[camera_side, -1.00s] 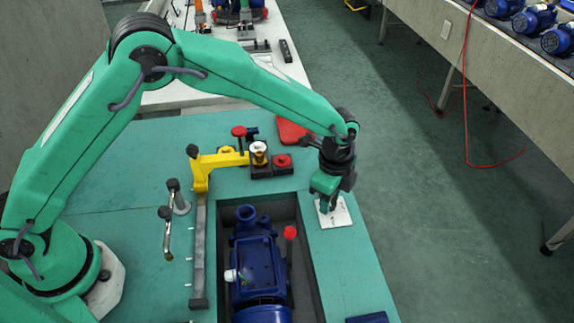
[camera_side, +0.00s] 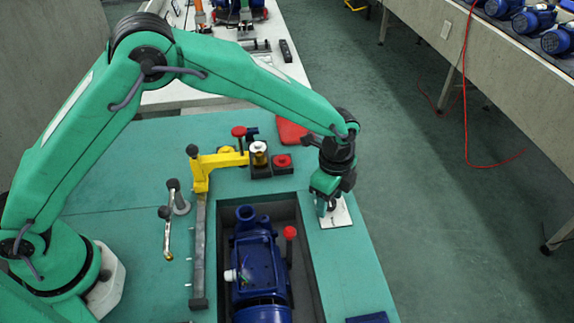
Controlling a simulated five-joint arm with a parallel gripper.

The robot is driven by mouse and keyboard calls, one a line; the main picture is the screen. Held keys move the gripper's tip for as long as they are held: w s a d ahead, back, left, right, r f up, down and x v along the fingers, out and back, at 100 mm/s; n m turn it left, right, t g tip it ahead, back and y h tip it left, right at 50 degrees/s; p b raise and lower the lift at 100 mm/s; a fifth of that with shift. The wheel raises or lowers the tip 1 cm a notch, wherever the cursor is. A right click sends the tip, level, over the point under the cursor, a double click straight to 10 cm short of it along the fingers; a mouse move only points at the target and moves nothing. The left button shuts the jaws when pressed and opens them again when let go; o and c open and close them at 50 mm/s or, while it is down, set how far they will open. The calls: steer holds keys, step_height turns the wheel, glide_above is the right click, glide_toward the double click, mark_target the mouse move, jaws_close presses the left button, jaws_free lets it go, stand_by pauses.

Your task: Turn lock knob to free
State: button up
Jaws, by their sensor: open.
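My gripper (camera_side: 326,208) points down over a white plate (camera_side: 340,219) on the green bench, right of the recess. Its jaws are open, with the fingertips close to the plate. A lock knob on the plate is not clearly seen; the gripper covers part of the plate. I cannot tell whether the fingers touch anything. A red knob (camera_side: 290,232) stands on a dark lever beside the blue pump (camera_side: 256,262) in the recess. I cannot tell which of these is the lock knob.
A black block with a red button (camera_side: 282,161) and a brass-coloured fitting (camera_side: 259,154) stand behind the recess. A red pad (camera_side: 291,132) lies near the back edge. Metal handles (camera_side: 168,230) stand at left.

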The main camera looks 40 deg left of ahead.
steer(key=shift+r, duration=3.95)
steer(key=shift+a+r, duration=0.2)
steer(key=s+a+r+n+t, duration=0.1)
steer(key=s+a+r+n, duration=0.3)
steer(key=a+r, duration=0.35)
steer(key=s+a+r+n+t, duration=0.2)
steer(key=s+a+r+n, duration=0.25)
steer(key=a+r, duration=0.35)
steer(key=s+a+n+t, duration=0.2)
steer(key=s+a+n, duration=0.7)
steer(key=s+a, duration=0.3)
steer(key=s, duration=0.3)
steer(key=shift+s+a+n+t, duration=0.2)
steer(key=shift+s+n+t, duration=0.05)
steer(key=shift+n+t, duration=0.1)
